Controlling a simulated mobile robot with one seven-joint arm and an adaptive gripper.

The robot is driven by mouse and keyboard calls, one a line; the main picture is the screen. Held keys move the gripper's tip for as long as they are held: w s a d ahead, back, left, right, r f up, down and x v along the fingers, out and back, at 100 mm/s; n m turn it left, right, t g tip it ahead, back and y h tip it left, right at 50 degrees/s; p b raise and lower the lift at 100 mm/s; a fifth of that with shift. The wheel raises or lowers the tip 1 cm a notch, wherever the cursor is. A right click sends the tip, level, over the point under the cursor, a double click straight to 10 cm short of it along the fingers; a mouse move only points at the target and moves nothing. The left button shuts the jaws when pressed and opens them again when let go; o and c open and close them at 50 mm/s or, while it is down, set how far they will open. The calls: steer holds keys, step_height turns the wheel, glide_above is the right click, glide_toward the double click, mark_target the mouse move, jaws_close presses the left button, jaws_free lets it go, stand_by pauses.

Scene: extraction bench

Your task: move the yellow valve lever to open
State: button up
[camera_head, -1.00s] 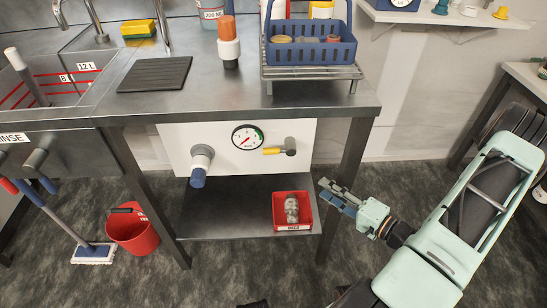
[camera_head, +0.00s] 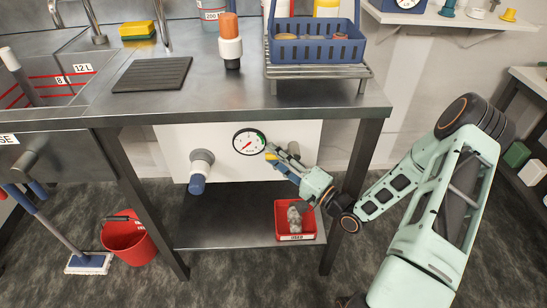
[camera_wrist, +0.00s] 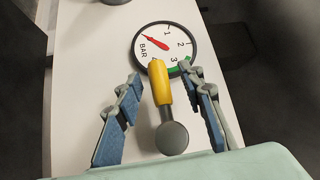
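The yellow valve lever (camera_wrist: 160,84) shows in the wrist view. It runs from a round grey hub (camera_wrist: 172,138) toward the pressure gauge, and its tip overlaps the gauge's lower edge in that picture. My gripper (camera_wrist: 160,76) is open, with one blue-padded finger on each side of the lever and a visible gap on both sides. In the head view my gripper (camera_head: 273,152) is in front of the white panel (camera_head: 226,173), just right of the gauge, and hides most of the lever there. I cannot tell the exact depth between fingertips and lever.
The pressure gauge (camera_head: 249,142) is close left of my gripper, with a blue-ended knob (camera_head: 198,177) further left. The bench top (camera_head: 215,98) overhangs above. Below, a red bin (camera_head: 296,222) stands on the lower shelf (camera_head: 225,235). A table leg (camera_head: 350,195) is at the right.

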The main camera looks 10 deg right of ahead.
steer(key=shift+w+a+r, duration=0.1)
steer(key=shift+w+a, duration=0.15)
steer(key=shift+c, duration=0.7)
jaws_close()
